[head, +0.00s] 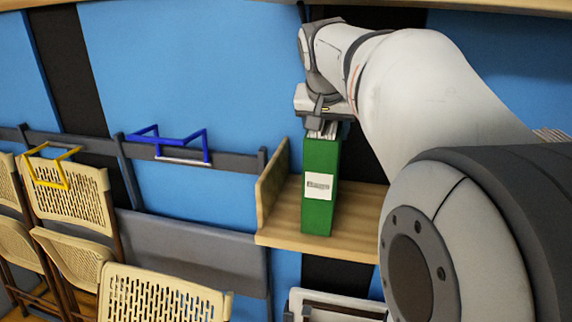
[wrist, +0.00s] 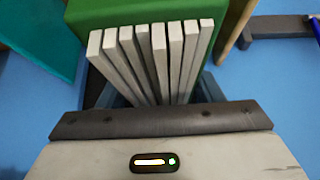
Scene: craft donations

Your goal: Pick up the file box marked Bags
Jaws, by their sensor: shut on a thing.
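A green file box (head: 320,165) stands upright at the wooden shelf (head: 280,228), near its front edge. A white label on its front carries dark lettering too small to read surely. Pale grey sheets or folders (wrist: 155,55) stick up from its open top. My gripper (head: 325,125) is above the box, pointing down, and is shut on its upper part. In the wrist view the green side of the box (wrist: 140,13) shows beyond the grey contents, with the fingers on either side. I cannot tell whether the base of the box touches the shelf.
The shelf has a raised wooden side panel (head: 271,182) left of the box. Folding chairs (head: 160,292) stand at lower left. A teal surface (wrist: 40,35) shows left in the wrist view.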

